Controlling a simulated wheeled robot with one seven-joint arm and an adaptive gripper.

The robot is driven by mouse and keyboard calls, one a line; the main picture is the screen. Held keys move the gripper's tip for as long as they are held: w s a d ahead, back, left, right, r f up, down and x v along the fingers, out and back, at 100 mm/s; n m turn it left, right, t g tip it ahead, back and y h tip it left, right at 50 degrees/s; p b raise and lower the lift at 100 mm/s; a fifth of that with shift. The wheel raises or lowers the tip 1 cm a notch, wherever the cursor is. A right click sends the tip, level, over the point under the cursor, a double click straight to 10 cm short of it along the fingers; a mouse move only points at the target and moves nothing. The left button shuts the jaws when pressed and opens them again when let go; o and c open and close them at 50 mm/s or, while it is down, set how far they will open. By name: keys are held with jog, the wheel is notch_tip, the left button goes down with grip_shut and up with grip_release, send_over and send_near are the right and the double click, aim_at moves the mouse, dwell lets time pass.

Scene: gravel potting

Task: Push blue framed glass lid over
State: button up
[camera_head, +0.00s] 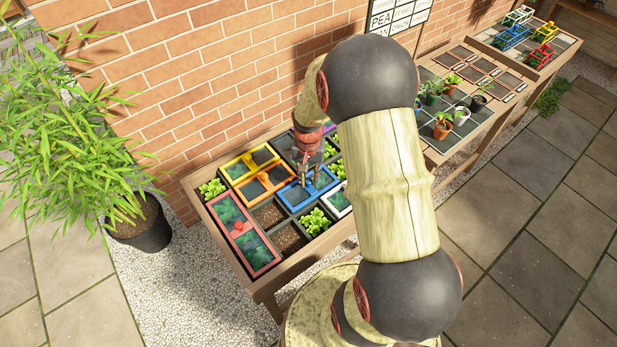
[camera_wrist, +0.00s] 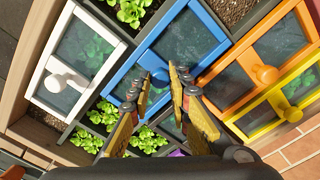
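The blue framed glass lid (camera_head: 291,205) lies flat on the planter table, among other framed lids in the head view. In the wrist view its blue frame (camera_wrist: 212,24) and dark pane (camera_wrist: 190,38) fill the upper middle. My gripper (camera_head: 309,182) points down at this lid. In the wrist view my gripper's fingertips (camera_wrist: 160,74) stand apart, with the lid's round blue knob (camera_wrist: 159,78) between them. I cannot tell whether the fingers press on the knob. The fingers hide the lower part of the lid.
A white framed lid (camera_wrist: 45,58), an orange framed lid (camera_wrist: 214,94) and a yellow framed lid (camera_wrist: 253,123) flank the blue one, each with a knob. A red framed lid (camera_head: 262,265) lies at the front left. Open cells hold lettuce (camera_head: 315,221) or soil. A brick wall (camera_head: 180,70) runs behind.

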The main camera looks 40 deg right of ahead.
grip_shut()
dwell(0.3)
jog(key=s+d+p, duration=0.1)
jog(key=d+p, duration=0.1)
jog(key=d, duration=1.9)
jog(key=shift+d, duration=0.2)
jog(key=shift+r, duration=0.1)
jog(key=shift+o, duration=2.1)
grip_release()
jog(key=shift+s+d, duration=0.1)
jog(key=shift+d, duration=0.05)
jog(key=shift+o, duration=0.8)
notch_tip(320, 180, up, 12)
